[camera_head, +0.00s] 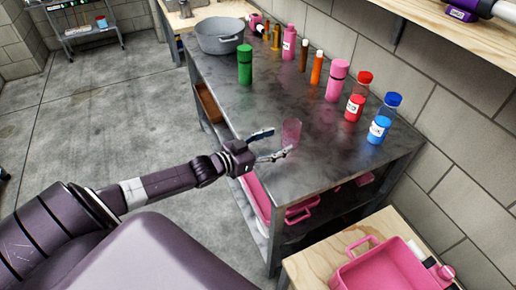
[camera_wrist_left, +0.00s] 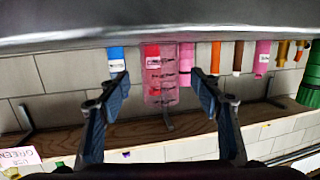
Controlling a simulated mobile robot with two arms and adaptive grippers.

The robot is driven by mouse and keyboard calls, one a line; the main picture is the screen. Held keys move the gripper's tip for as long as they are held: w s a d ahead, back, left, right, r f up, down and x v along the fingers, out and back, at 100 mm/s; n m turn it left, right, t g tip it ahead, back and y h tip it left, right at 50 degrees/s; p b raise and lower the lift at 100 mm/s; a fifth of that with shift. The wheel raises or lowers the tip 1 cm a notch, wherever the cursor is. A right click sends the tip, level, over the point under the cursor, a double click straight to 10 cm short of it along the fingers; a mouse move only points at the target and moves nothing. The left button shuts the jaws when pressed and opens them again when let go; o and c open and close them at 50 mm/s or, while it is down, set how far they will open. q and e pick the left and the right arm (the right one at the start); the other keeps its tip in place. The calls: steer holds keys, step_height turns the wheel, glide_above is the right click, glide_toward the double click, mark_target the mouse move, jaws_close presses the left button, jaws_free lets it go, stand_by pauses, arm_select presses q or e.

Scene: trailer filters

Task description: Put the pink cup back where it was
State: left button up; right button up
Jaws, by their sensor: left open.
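The pink cup (camera_head: 291,132) is see-through and stands upright on the dark metal table (camera_head: 240,108), near its front left edge. In the left wrist view, which is upside down, the cup (camera_wrist_left: 160,82) appears between the two fingers, with a clear gap on each side. My left gripper (camera_head: 281,142) is open and empty, its fingertips pointing at the cup from the left. I cannot tell whether the tips reach beside the cup or stop just short of it. My right gripper is in neither view.
Along the wall stand a blue-capped bottle (camera_head: 384,118), a red-capped bottle (camera_head: 358,97), a pink bottle (camera_head: 337,80) and an orange bottle (camera_head: 317,68). A green bottle (camera_head: 245,65) and a grey pot (camera_head: 220,36) stand farther back. A pink tray (camera_head: 385,270) is at the lower right. The tabletop around the cup is clear.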

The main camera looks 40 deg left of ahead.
arm_select(q)
steer(key=v, duration=0.8)
steer(key=shift+s, duration=0.1)
stand_by(0.5)
